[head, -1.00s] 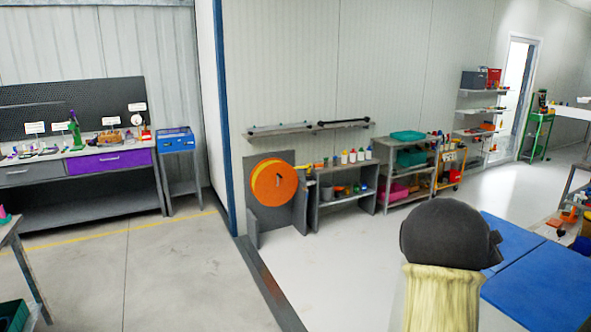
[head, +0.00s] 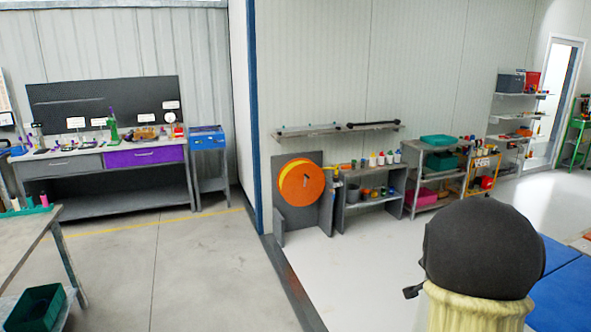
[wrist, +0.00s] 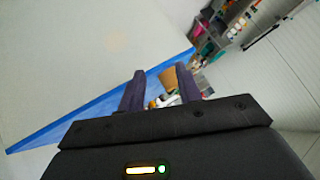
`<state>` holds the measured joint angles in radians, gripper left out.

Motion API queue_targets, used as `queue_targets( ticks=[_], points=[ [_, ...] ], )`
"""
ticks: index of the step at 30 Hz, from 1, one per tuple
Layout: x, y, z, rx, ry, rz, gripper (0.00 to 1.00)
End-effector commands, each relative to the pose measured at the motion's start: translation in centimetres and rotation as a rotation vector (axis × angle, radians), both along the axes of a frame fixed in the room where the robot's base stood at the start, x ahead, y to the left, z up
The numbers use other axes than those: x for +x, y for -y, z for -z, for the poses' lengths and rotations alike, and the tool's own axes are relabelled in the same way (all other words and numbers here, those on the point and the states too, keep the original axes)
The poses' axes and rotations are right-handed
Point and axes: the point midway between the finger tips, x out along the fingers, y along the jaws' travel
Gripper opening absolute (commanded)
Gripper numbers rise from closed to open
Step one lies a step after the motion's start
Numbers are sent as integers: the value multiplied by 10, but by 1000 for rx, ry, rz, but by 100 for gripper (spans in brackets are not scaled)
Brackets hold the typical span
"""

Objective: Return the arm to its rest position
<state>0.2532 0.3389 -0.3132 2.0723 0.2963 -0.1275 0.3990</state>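My gripper (wrist: 160,70) shows in the wrist view with its two dark fingers apart. Nothing is held between them. A brown object (wrist: 169,79) and small white and orange items show in the gap, seemingly beyond the fingers. The head view does not show the fingers.
In the head view, a workbench (head: 100,160) and blue cabinet (head: 207,138) stand at the back left, beside an orange reel (head: 301,182) and shelves (head: 372,205). A table (head: 25,240) is at near left. Blue surfaces (head: 560,295) are at lower right. The middle floor is open.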

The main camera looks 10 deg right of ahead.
Motion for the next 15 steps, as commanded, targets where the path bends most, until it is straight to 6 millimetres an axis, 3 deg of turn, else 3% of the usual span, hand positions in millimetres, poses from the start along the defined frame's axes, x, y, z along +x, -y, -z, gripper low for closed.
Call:
queue_targets(
  ticks=[1, 3, 8, 12, 15],
  points=[
    [-3, -33, 3, 16, -54, -86, 34],
    [-12, -76, 11, 31, -135, -206, 34],
    [-49, -166, 26, 39, -321, -494, 34],
    [-100, -235, 36, 15, -490, -764, 34],
    [-141, -270, 42, -15, -606, -942, 34]
  ],
)
